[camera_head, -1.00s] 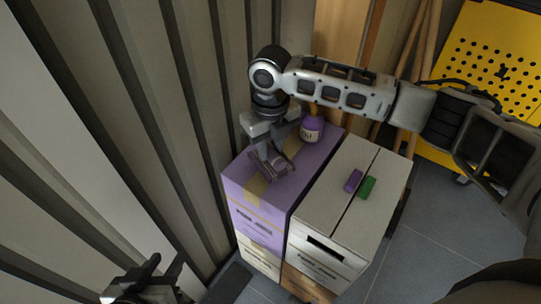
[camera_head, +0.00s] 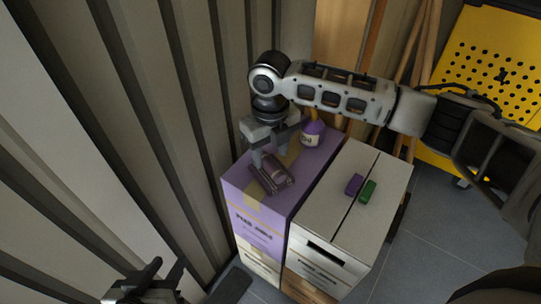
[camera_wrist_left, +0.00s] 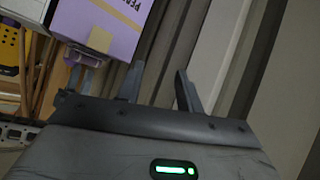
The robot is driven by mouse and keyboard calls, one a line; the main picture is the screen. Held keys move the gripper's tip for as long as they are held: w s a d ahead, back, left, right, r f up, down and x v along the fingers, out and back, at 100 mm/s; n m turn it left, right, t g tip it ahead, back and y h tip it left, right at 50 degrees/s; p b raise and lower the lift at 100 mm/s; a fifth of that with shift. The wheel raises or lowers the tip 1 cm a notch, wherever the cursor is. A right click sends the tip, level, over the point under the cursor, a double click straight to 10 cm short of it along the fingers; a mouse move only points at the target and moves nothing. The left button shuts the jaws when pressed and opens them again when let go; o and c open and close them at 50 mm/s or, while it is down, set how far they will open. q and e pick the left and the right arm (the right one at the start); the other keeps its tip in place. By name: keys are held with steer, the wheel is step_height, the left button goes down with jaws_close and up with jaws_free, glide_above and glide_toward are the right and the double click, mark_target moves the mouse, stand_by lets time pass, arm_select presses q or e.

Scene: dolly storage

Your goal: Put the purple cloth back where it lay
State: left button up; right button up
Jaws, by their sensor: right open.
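The folded purple cloth (camera_head: 271,174) lies on top of the purple box (camera_head: 316,158), near its left edge and partly across the tape strip. My right gripper (camera_head: 277,151) is open and empty, just above and behind the cloth in the head view. My left gripper (camera_head: 160,277) is low at the bottom left, away from the boxes. In the left wrist view its two fingers (camera_wrist_left: 158,88) are apart with nothing between them.
A corrugated wall (camera_head: 190,120) stands close on the left.

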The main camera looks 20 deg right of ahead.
mark_target(271, 163)
arm_select(q)
steer(key=r, duration=0.1)
steer(key=r+p, duration=0.1)
steer(key=a+r, duration=0.1)
steer(key=shift+s+r+t+p, duration=0.3)
steer(key=shift+r+t+p, duration=0.05)
steer(key=shift+r+t, duration=0.05)
arm_select(e)
step_height(271, 163, up, 9)
steer(key=shift+r, duration=0.15)
